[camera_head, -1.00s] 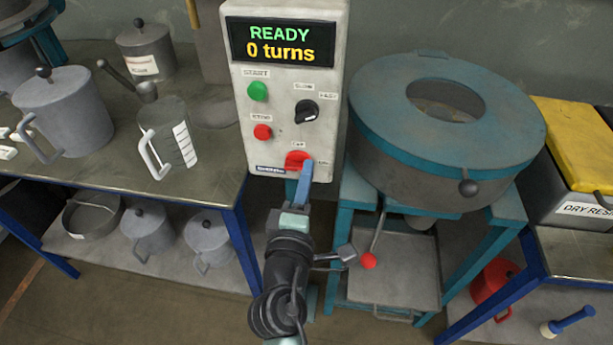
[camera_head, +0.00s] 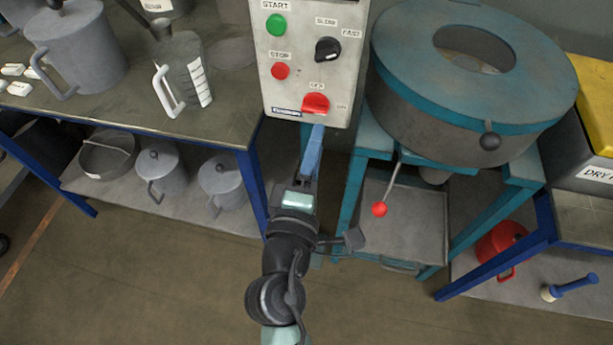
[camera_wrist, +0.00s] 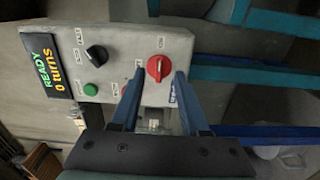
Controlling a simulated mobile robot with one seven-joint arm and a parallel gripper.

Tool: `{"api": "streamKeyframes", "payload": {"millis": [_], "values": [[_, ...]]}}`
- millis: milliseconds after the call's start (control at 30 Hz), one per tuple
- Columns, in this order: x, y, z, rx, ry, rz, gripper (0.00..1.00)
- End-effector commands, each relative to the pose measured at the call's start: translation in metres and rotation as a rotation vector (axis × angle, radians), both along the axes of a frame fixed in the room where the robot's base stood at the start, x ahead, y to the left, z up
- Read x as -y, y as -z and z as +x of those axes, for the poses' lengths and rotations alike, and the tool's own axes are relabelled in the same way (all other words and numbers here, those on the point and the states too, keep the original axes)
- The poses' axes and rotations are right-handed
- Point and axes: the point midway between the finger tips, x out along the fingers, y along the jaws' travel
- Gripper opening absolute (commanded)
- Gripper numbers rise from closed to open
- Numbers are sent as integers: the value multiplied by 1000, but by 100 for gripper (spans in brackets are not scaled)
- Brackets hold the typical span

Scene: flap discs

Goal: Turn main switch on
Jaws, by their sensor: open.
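The red rotary main switch (camera_head: 316,104) sits at the bottom of the grey control panel (camera_head: 345,75). Its ridge lies roughly sideways in the head view, towards the ON label at its right. In the wrist view the switch (camera_wrist: 158,68) shows between and beyond my fingertips. My gripper (camera_head: 317,128) is open and empty, its blue fingers just below the switch in the head view and apart from it. The panel display (camera_wrist: 50,68) is lit and reads READY, 0 turns, in the wrist view.
The panel also has a green START button (camera_head: 276,25), a red STOP button (camera_head: 280,71) and a black speed knob (camera_head: 327,49). The teal round machine (camera_head: 415,85) stands close on the right. A workbench (camera_head: 120,115) with pots and a jug stands left.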

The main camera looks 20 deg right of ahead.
Motion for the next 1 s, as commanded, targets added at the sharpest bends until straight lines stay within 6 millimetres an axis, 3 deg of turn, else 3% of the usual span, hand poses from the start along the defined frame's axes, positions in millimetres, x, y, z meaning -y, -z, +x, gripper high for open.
{"api": "streamKeyframes", "payload": {"millis": [200,400,1000], "values": [[-25,2,-36,-2,-2,0,45],[-37,1,-54,-1,-1,0,45],[-39,0,-57,0,0,0,45]]}}
